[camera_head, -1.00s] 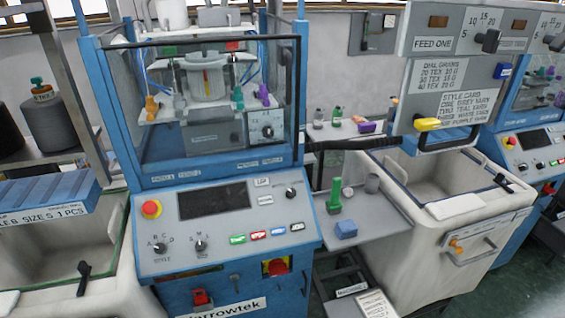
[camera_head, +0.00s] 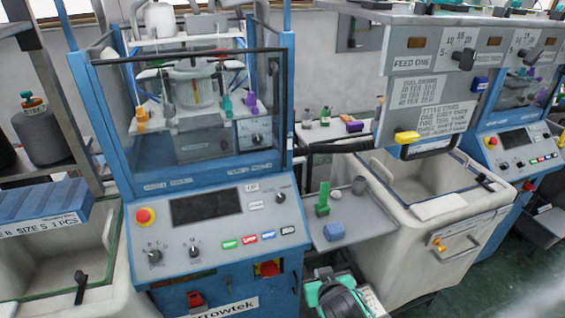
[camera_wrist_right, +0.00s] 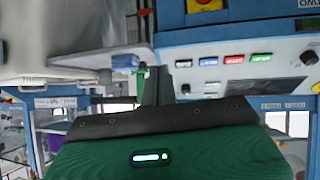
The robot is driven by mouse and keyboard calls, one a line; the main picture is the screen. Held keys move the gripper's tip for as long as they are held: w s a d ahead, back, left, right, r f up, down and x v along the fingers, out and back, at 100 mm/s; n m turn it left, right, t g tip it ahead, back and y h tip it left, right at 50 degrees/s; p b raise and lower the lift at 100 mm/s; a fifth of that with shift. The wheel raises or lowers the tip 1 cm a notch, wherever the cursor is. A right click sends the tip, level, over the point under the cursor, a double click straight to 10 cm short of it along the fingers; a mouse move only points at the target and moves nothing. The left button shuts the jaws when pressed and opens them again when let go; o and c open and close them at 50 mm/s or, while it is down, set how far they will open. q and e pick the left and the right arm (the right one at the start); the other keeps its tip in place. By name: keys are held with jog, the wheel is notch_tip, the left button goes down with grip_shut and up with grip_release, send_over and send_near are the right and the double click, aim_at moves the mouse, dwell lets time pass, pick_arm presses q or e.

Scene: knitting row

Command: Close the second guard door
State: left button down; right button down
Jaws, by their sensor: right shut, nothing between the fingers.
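The near blue knitting machine has a clear guard door (camera_head: 190,148) with a dark top edge, standing upright in front of the knitting head. Whether it is fully latched I cannot tell. A dark handle (camera_head: 272,80) shows at its right side. Another blue machine at the far right has a clear guard (camera_head: 528,88), partly cut off by the frame edge. Which one counts as second I cannot tell. My right gripper (camera_head: 324,274) is low in front of the small side shelf, apart from both guards. Its fingers (camera_wrist_right: 156,86) are shut and empty. My left gripper is not in view.
The control panel (camera_head: 225,232) of the near machine has a red stop button (camera_head: 145,216). The grey side shelf (camera_head: 365,238) holds a green part (camera_head: 322,200) and a blue block (camera_head: 334,231). A cream bin (camera_head: 455,185) stands to its right, under the feed panel (camera_head: 412,65).

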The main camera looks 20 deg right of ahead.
jog(key=w+a+r+t, duration=0.3)
jog(key=w+r+t, duration=0.4)
jog(key=w+r, duration=0.8)
jog(key=p, duration=0.6)
send_near(280, 159)
jog(key=w, duration=0.5)
jog(key=shift+w+d, duration=0.25)
jog(key=shift+d, duration=0.05)
jog(key=shift+w, duration=0.65)
jog(key=shift+f, duration=0.1)
